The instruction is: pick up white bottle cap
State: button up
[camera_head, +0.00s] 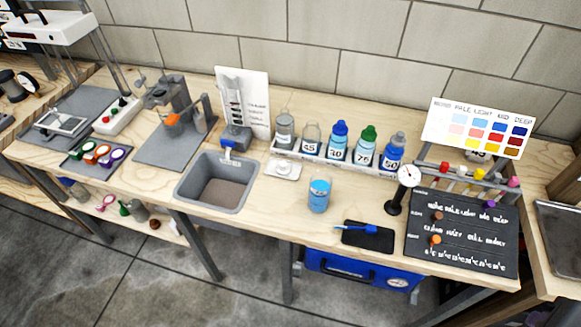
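A small pale round piece (283,167) lies on a white square base between the grey sink and the bottle row. It may be the white bottle cap, but it is too small to tell. In the bottle row, one bottle has a blue cap (340,128), one a green cap (368,132), and the blue bottle at the right end a greyish cap (398,139). The two bottles at the left, a greyish one (285,129) and a clear one (311,139), show no coloured cap. My gripper is not in view.
A grey sink (218,183) is set in the wooden bench. A jar of blue liquid (319,196), a black mat with a blue tool (366,237), a dial gauge (408,176) and a black chart board (463,232) stand nearby. Bare wood (270,215) shows left of the jar.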

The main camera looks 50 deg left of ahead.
aim_at(282, 168)
jog(key=z, duration=0.05)
jog(key=k, duration=1.4)
jog(key=u, duration=2.05)
jog(key=i, duration=1.1)
jog(key=u, duration=0.05)
